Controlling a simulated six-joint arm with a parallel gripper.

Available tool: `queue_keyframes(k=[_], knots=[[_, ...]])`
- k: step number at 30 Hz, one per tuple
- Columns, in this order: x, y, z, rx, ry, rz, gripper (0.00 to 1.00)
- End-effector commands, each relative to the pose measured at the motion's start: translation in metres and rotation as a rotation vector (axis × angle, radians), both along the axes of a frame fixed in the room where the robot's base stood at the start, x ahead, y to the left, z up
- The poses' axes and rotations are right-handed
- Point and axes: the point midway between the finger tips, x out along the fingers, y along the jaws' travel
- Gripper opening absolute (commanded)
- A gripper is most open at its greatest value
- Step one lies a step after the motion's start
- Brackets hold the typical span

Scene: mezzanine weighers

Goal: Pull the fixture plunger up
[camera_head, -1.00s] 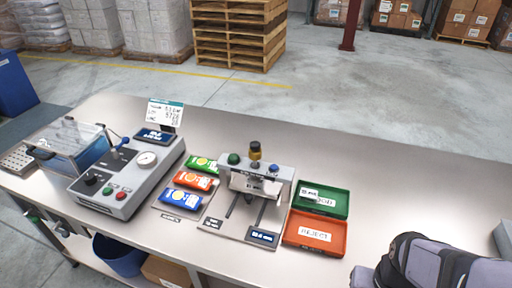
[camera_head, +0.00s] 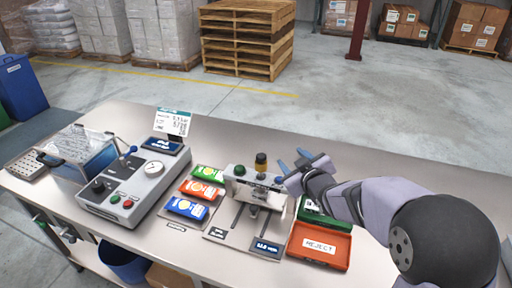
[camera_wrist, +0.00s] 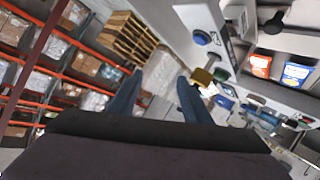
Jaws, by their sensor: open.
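The fixture (camera_head: 256,183) is a light grey press-like stand on the bench, with a green button on its left. Its plunger (camera_head: 261,162) is a short yellow knob with a dark top, standing upright on the fixture's head. In the wrist view, the plunger (camera_wrist: 203,77) shows just right of the right fingertip, outside the gap. My gripper (camera_head: 293,162) is open and empty, its blue fingers pointing left toward the plunger from the right, apart from it. In the wrist view, both fingers of my gripper (camera_wrist: 160,78) show with nothing between them.
A red-orange reject tray (camera_head: 318,262) and a green tray (camera_head: 310,213) partly behind my arm lie right of the fixture. Green, orange and blue packets (camera_head: 187,208) lie left of it. A grey sealing machine (camera_head: 130,188) stands farther left. The bench behind the fixture is clear.

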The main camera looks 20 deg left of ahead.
Motion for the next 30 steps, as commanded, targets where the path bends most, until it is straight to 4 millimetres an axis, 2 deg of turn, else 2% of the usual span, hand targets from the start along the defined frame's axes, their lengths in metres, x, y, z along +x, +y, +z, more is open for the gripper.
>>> queue_keyframes(k=[1,3,5,7,12,22,30], knots=[[0.001,0.037,0.015,0.031,-0.084,0.082,0.44],[-0.003,0.072,0.025,0.099,-0.169,0.163,0.44],[-0.007,0.088,0.022,0.188,-0.187,0.196,0.44],[-0.011,0.089,0.006,0.314,-0.143,0.193,0.44],[-0.015,0.080,-0.013,0.494,-0.043,0.158,0.44],[-0.015,0.076,-0.019,0.562,0.001,0.139,0.44],[-0.002,0.089,-0.017,0.560,0.001,0.139,0.44]])
